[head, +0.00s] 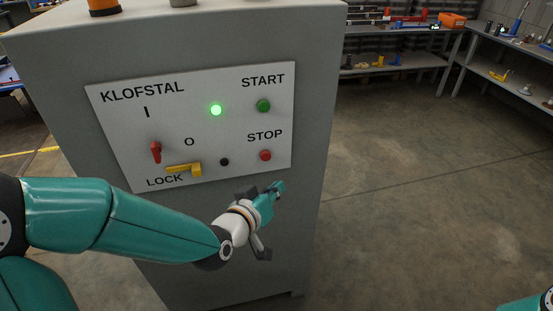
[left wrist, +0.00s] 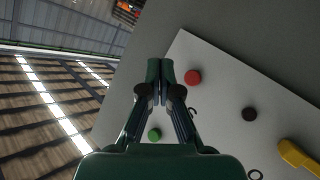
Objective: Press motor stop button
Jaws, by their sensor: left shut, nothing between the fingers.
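The red stop button (head: 265,155) sits under the word STOP at the lower right of the white panel (head: 215,75) on a grey cabinet. It also shows in the left wrist view (left wrist: 193,77), just right of the fingertips. My left gripper (head: 279,187) is shut and empty, below and slightly right of the stop button in the head view, apart from it there. In the left wrist view its closed fingertips (left wrist: 160,66) point beside the button; I cannot tell the exact gap to the panel. My right gripper is not in view.
Above the stop button is the green start button (head: 263,105). A lit green lamp (head: 216,110), red switch (head: 156,152), yellow lock lever (head: 184,169) and black knob (head: 225,161) share the panel. The floor right of the cabinet (head: 330,60) is clear; workbenches (head: 410,60) stand behind.

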